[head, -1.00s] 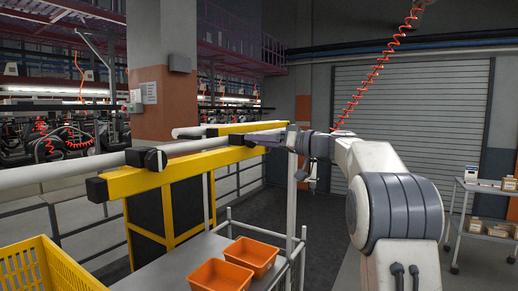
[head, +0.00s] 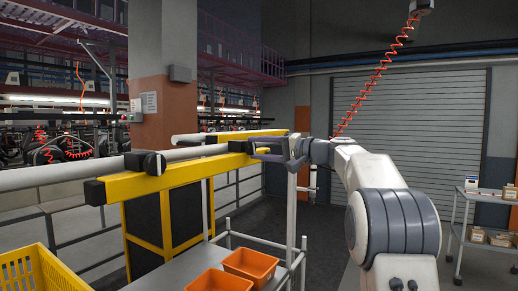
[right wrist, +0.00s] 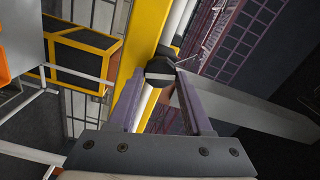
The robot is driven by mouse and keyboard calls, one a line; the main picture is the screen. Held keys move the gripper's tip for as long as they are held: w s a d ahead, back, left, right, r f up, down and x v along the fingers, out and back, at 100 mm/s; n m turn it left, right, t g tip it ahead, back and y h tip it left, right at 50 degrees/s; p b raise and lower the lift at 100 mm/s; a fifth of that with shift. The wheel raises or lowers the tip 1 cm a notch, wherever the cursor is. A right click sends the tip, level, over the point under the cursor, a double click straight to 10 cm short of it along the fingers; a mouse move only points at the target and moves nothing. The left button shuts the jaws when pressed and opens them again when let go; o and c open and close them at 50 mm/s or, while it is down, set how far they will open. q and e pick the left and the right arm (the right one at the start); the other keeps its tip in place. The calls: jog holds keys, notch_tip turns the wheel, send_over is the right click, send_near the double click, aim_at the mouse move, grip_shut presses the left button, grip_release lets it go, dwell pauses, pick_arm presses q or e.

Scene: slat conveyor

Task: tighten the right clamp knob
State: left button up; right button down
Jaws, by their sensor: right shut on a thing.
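The right clamp knob (right wrist: 159,67) is black with a pale stripe across its face. In the right wrist view it sits between the fingertips of my right gripper (right wrist: 160,76). In the head view the right gripper (head: 264,150) reaches in from the right to the near face of the yellow beam (head: 185,176), and its fingers are closed on the knob, which shows there only as a small dark shape (head: 238,147). The left clamp knob (head: 154,164) is black and stands free, farther left on the beam. My left gripper is out of view.
A long pale rail (head: 60,176) runs along the beam. Below are orange bins (head: 250,264) on a grey cart and a yellow crate (head: 32,277). A coiled red hose (head: 372,92) hangs behind my right arm. A shelf trolley (head: 456,225) stands at right.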

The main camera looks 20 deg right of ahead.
jog(key=shift+m, duration=1.4)
jog(key=shift+c, duration=1.6)
grip_release()
jog(key=b+v, duration=0.3)
jog(key=v, duration=0.7)
jog(key=shift+d, duration=0.2)
jog(key=shift+s, duration=0.15)
